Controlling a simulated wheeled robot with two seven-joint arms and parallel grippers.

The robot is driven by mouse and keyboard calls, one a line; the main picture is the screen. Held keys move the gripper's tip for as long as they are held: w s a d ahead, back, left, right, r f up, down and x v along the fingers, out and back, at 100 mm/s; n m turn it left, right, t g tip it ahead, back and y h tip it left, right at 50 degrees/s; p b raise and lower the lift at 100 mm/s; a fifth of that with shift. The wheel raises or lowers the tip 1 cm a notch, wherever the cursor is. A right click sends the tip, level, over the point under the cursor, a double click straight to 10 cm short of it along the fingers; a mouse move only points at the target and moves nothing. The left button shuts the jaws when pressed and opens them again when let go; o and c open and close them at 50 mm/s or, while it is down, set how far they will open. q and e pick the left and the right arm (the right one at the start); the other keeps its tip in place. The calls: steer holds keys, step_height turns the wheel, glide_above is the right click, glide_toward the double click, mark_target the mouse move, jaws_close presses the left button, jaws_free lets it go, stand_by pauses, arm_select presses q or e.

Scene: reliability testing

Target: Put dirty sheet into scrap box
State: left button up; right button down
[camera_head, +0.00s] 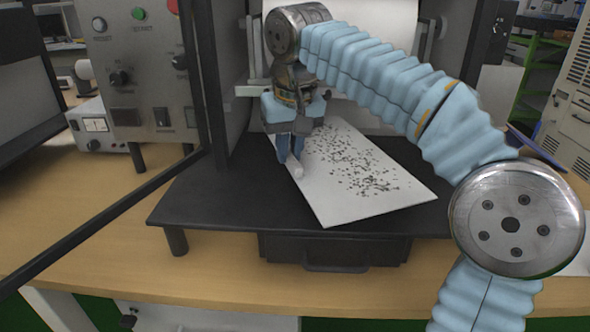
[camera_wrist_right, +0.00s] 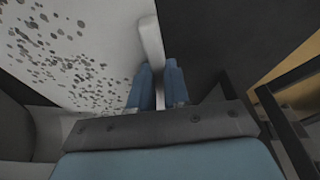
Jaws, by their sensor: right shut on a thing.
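The dirty sheet (camera_head: 335,200) is a white panel with dark specks. In the head view it lies at an angle over the black platform, its near corner close to the platform's front edge. My right gripper (camera_head: 290,163) points down at the sheet's left edge, shut on a pale raised tab there. In the right wrist view the two blue fingertips (camera_wrist_right: 160,75) are at this tab (camera_wrist_right: 151,38), and the specked sheet (camera_wrist_right: 65,45) spreads out to the left. My left gripper is not in view. I cannot identify a scrap box.
The black platform (camera_head: 205,205) stands on a wooden table (camera_head: 90,215), with a dark drawer (camera_head: 335,250) beneath it. A control panel (camera_head: 135,65) and a small meter box (camera_head: 95,125) are at the left. A slanted dark bar (camera_head: 105,220) crosses the left foreground.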

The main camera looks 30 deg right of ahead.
mark_target(289, 169)
steer(key=shift+f+b, duration=0.45)
steer(key=shift+f, duration=1.7)
steer(key=c, duration=1.1)
jaws_free()
steer(key=shift+f, duration=0.1)
